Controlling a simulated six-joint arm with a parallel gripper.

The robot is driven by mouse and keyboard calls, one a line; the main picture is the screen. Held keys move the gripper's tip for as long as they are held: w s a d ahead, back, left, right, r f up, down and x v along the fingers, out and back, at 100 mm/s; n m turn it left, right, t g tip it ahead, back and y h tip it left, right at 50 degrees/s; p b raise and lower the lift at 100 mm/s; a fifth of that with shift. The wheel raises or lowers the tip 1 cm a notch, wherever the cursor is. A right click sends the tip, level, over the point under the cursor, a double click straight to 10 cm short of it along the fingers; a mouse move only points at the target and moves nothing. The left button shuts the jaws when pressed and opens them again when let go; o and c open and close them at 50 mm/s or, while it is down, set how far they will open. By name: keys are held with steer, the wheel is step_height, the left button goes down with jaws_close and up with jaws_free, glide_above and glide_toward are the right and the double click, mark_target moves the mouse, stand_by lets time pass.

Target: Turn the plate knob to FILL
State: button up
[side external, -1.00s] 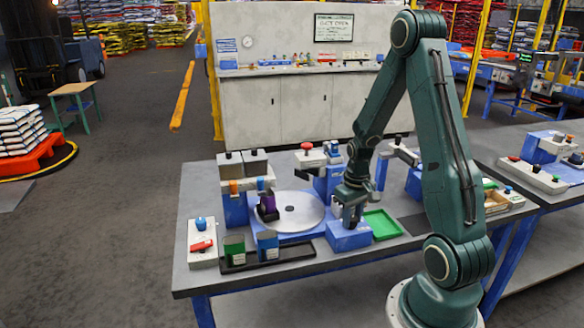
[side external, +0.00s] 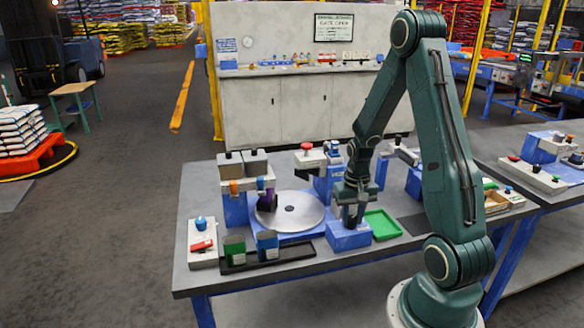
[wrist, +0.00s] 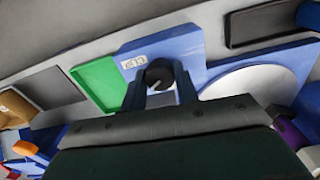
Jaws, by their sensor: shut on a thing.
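The dark round plate knob (wrist: 159,76) sits on a blue box (wrist: 190,42) in the wrist view, with a pale pointer mark on its top. A small white label, upside down and seeming to read FILL (wrist: 133,62), is beside it. My gripper (wrist: 161,86) is shut on the knob, one finger on each side.
A green tray (side external: 382,224) is just right of the blue box. A dark tray (side external: 232,270) with a green (side external: 234,245) and a blue container (side external: 267,243) is at the front left.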

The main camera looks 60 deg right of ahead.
mark_target(352, 218)
steer(key=o, duration=1)
steer(key=shift+r, duration=0.15)
steer(key=shift+r, duration=6.8)
